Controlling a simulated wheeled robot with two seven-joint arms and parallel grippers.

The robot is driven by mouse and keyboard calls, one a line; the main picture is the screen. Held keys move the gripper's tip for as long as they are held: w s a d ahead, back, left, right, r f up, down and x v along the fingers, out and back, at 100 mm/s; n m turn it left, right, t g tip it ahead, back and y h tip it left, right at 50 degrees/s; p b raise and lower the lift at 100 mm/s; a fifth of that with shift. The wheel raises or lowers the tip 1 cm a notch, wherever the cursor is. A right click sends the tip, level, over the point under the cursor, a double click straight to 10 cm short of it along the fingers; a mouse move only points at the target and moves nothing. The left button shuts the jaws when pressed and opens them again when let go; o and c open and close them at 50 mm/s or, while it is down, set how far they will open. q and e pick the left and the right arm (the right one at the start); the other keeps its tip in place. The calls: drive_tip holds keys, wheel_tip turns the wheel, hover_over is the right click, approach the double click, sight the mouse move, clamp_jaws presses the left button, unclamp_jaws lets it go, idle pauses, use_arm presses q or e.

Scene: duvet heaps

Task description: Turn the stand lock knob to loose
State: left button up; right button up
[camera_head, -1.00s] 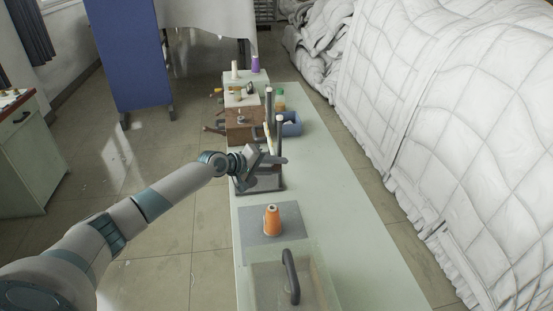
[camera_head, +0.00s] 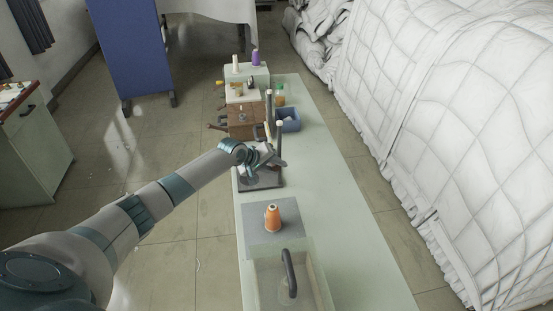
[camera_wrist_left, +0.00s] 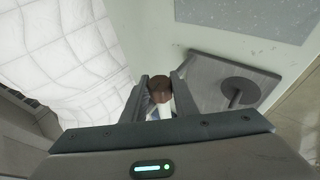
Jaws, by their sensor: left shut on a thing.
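The stand has a dark grey base plate (camera_head: 262,180) on the bench, with upright posts (camera_head: 280,142) rising at it. My left gripper (camera_head: 273,158) is at the stand, just above its base and beside the posts. In the left wrist view the stand's grey plate (camera_wrist_left: 205,66) lies to the right with a dark disc and rod on it. There my left gripper (camera_wrist_left: 160,88) is shut on a brown rounded piece, seemingly the stand lock knob (camera_wrist_left: 160,92). A pale part shows below it. The knob is hidden in the head view. My right gripper is out of view.
A blue bin (camera_head: 289,122) and wooden box (camera_head: 243,122) stand beyond. The bench's right side is clear; a quilted white heap (camera_head: 450,120) lies right.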

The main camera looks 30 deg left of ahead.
use_arm(q)
drive_tip(key=g+y+p, duration=0.1)
drive_tip(key=p, duration=0.1)
drive_tip(key=g+y+p, duration=0.1)
drive_tip(key=p, duration=0.2)
drive_tip(key=shift+d+r+m, duration=0.15)
drive_tip(key=shift+r+m, duration=0.15)
drive_tip(key=shift+m, duration=0.1)
drive_tip(key=shift+f+g+y+p, duration=0.15)
drive_tip(key=shift+g+y+p, duration=0.55)
drive_tip(key=shift+y, duration=0.2)
drive_tip(key=shift+f+m+g+y, duration=0.15)
drive_tip(key=shift+m+g+y, duration=0.3)
drive_tip(key=shift+y, duration=0.25)
drive_tip(key=shift+f+m+g+y+b, duration=0.1)
drive_tip(key=shift+m+g+y+b, duration=0.15)
drive_tip(key=shift+g+y+b, duration=0.6)
drive_tip(key=shift+y, duration=0.35)
drive_tip(key=o, duration=1.1)
drive_tip(key=shift+c, duration=0.2)
drive_tip(key=shift+p, duration=0.3)
drive_tip(key=shift+r, duration=0.2)
